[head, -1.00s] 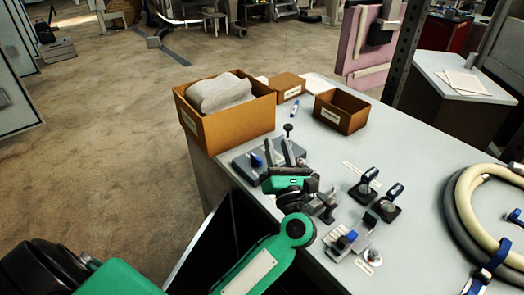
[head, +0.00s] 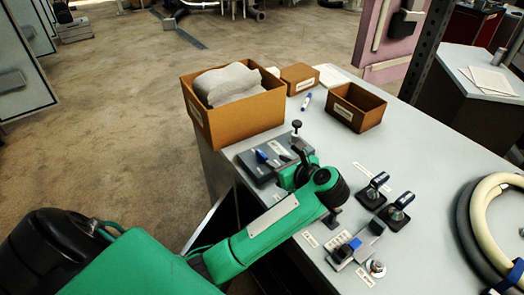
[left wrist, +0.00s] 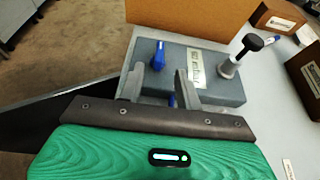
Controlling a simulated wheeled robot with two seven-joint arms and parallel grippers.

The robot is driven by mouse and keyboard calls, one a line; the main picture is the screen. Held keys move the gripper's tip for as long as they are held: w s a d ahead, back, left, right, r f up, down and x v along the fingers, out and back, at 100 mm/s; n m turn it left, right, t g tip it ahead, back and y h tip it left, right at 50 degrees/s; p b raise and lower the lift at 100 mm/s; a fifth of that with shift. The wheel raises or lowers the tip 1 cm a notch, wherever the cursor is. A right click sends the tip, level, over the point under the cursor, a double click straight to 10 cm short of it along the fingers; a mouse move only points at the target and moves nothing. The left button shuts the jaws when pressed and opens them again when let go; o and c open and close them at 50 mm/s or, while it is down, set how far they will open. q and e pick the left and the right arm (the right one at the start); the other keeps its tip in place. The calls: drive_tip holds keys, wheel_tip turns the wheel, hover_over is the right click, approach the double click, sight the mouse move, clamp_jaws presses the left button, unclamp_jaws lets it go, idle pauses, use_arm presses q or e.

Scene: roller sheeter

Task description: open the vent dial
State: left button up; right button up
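A grey block (head: 262,165) stands near the table's left edge, behind my left gripper (head: 297,153) in the head view. In the left wrist view the block (left wrist: 222,86) carries a blue pointer-like knob (left wrist: 158,56), a pale label plate and a black-topped post (left wrist: 240,54). I cannot read the label, so I cannot tell if this is the vent dial. My left gripper (left wrist: 172,76) has its two grey fingers apart, over the block's near side. Another blue piece (left wrist: 171,100) shows between them, not visibly gripped. My right gripper is not in view.
A brown box with grey cloth (head: 240,118) stands behind the block. A small open box (head: 355,106) is further right. Coiled hoses (head: 485,215) lie right.

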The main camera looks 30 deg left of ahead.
sight(262, 154)
use_arm(q)
drive_tip(key=p+x, duration=0.2)
drive_tip(key=x, duration=0.7)
drive_tip(key=shift+w+a, duration=0.1)
drive_tip(key=shift+a, duration=0.15)
clamp_jaws()
